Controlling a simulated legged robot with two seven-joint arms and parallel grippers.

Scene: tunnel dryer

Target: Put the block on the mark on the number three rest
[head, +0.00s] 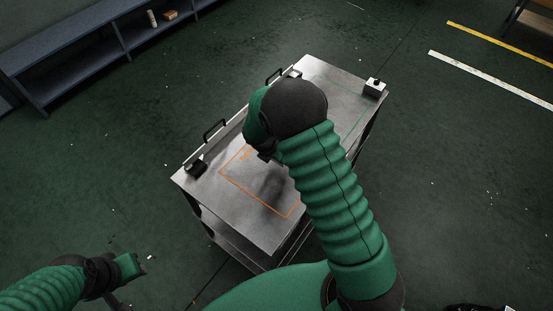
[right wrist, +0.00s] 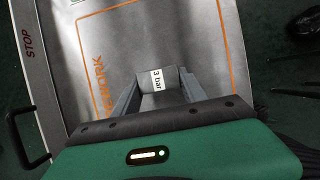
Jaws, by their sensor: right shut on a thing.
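My right gripper (right wrist: 160,88) is shut on a grey block (right wrist: 165,98) with a white label reading "3 bar". In the head view my right gripper (head: 266,156) is over the metal cart top (head: 325,80), mostly hidden by my arm, which also hides the block. An orange outlined area (head: 232,181) is on the cart top below it, with lettering ending in "WORK" in the right wrist view. No rest marked three can be made out. My left gripper (head: 140,261) is low at the left, away from the cart; its fingers are too small to read.
A grey shelf (head: 88,45) stands at the upper left.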

